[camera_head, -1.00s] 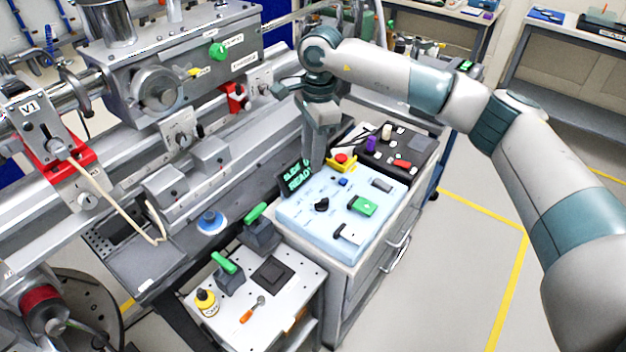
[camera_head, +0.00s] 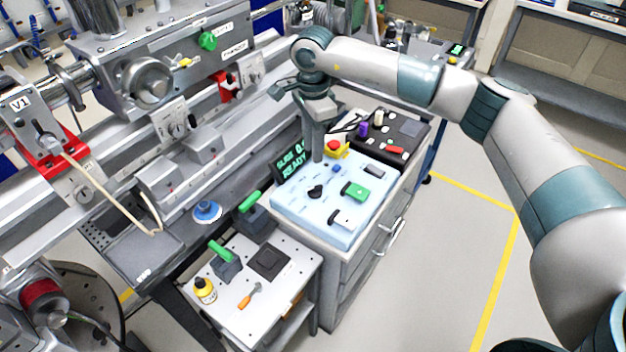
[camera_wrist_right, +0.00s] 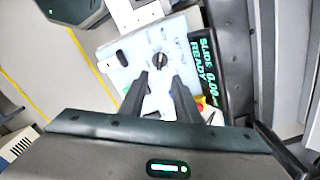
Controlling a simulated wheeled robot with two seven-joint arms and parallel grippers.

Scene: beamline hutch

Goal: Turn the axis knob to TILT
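The axis knob (camera_head: 316,191) is a small black knob on a pale blue control panel (camera_head: 288,213). In the right wrist view the knob (camera_wrist_right: 160,60) shows just beyond the fingertips, with small labels around it too blurred to read. My right gripper (camera_head: 318,156) points down over the panel's back edge in the head view. In the right wrist view its two dark fingers (camera_wrist_right: 159,77) are spread apart with nothing between them. The knob looks untouched, in line with the gap. My left gripper is out of view.
The panel also carries a green switch (camera_head: 355,191), a black lever (camera_head: 340,218) and a red stop button (camera_head: 335,148). A display (camera_head: 291,167) reading READY stands at its left. A black box (camera_head: 408,129) sits behind; a tool cart (camera_head: 285,295) stands in front.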

